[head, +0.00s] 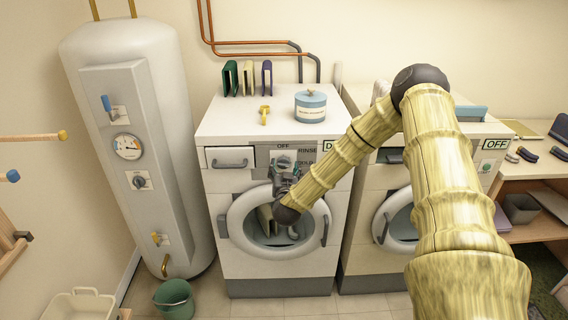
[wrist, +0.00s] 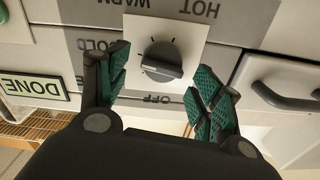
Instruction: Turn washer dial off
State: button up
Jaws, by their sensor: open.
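The washer dial (wrist: 162,60) is a dark grey round knob with a raised grip bar, on a white square plate in the wrist view. The bar lies nearly sideways; I cannot tell which end is the pointer. Upside-down labels surround it, with OFF (wrist: 158,99) below the plate. My gripper (wrist: 163,72) is open, one green-padded finger on each side of the dial, with no clear contact. In the head view, my gripper (head: 284,180) is at the front panel of the left white washer (head: 232,180), partly covering the dial's surroundings.
A drawer handle (wrist: 285,98) sits beside the dial panel. A second machine (head: 365,205) stands to the right, behind my arm. A blue-lidded tub (head: 310,106) and upright books (head: 248,78) stand on the washer. A white boiler (head: 135,150) is at left, a green bucket (head: 174,300) below it.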

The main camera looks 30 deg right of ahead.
aim_at(283, 164)
jog(key=shift+x, duration=1.1)
jog(key=shift+c, duration=0.2)
jog(key=c, duration=0.9)
jog(key=shift+a, duration=0.1)
jog(key=shift+c, duration=0.2)
